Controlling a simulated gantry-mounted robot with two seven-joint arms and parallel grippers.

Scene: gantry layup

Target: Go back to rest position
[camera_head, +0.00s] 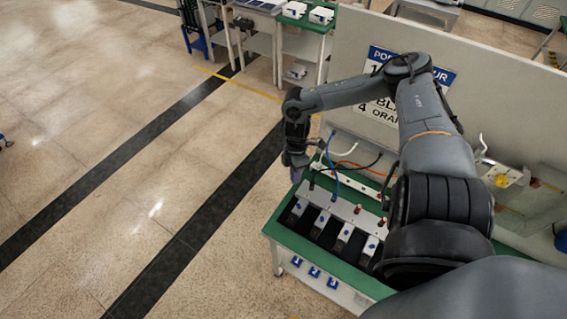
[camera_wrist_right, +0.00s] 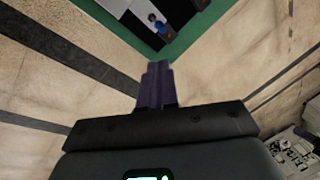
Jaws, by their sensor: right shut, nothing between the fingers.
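My right arm comes in from the lower right in the head view, arches over the green-topped workbench (camera_head: 283,238) and bends down at its far left end. My right gripper (camera_head: 295,175) hangs at the bench's left edge and looks small and dark there. In the right wrist view the two purple-grey fingers of the right gripper (camera_wrist_right: 157,75) are together with nothing between them. They point toward the bench's green edge (camera_wrist_right: 195,30), with floor below on both sides. My left gripper is not in either view.
A rack of dark slots with metal strips (camera_head: 340,215) sits on the bench, with blue, orange and white cables behind it. A grey panel with a sign (camera_head: 440,75) stands along the bench's back. Other tables (camera_head: 300,40) stand farther off. The tiled floor (camera_head: 130,140) at left is open.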

